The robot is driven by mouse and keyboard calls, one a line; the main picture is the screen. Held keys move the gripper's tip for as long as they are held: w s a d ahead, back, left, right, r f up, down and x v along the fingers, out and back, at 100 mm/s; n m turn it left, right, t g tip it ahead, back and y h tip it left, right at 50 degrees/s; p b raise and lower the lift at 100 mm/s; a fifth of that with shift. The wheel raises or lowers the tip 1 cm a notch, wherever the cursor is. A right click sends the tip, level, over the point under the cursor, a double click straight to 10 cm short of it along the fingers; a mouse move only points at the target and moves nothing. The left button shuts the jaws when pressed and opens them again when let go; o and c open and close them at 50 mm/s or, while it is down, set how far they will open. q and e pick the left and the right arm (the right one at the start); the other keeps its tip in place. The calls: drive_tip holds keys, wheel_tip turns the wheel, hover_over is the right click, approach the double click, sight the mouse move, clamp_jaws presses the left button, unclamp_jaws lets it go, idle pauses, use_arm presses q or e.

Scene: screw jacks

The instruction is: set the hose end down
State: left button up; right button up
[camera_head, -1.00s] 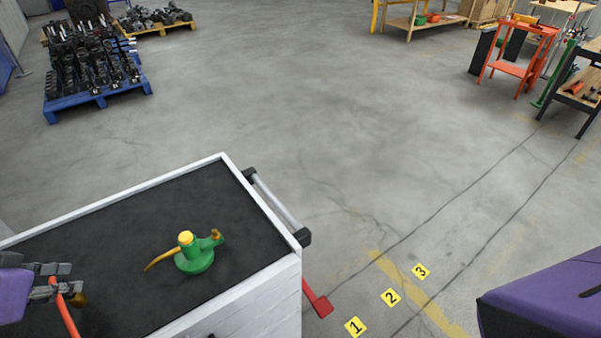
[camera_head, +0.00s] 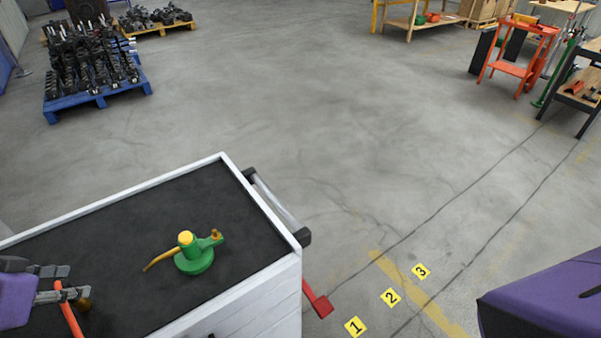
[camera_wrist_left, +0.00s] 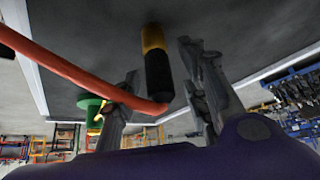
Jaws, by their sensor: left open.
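The hose end (camera_head: 84,304), with a brass tip and a black sleeve on an orange hose (camera_head: 69,320), is over the black top of the white cart at lower left. My left gripper (camera_head: 66,283) is open around it, fingers apart. In the left wrist view the hose end (camera_wrist_left: 157,65) shows between the two spread fingers (camera_wrist_left: 160,62), with a gap on each side. I cannot tell if it touches the mat. The green jack pump (camera_head: 195,261) with a yellow cap stands on the mat to the right. My right gripper is out of view.
The cart's black mat (camera_head: 120,215) is bare around the pump, with a raised pale rim (camera_head: 190,170). A handle (camera_head: 275,204) juts from its right side. Number markers (camera_head: 390,297) lie on the floor. A blue pallet (camera_head: 97,96) of dark parts stands far left.

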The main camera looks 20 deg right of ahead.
use_arm(q)
drive_tip(key=p+v, duration=0.2)
drive_tip(key=v, duration=1)
drive_tip(key=shift+p, duration=0.3)
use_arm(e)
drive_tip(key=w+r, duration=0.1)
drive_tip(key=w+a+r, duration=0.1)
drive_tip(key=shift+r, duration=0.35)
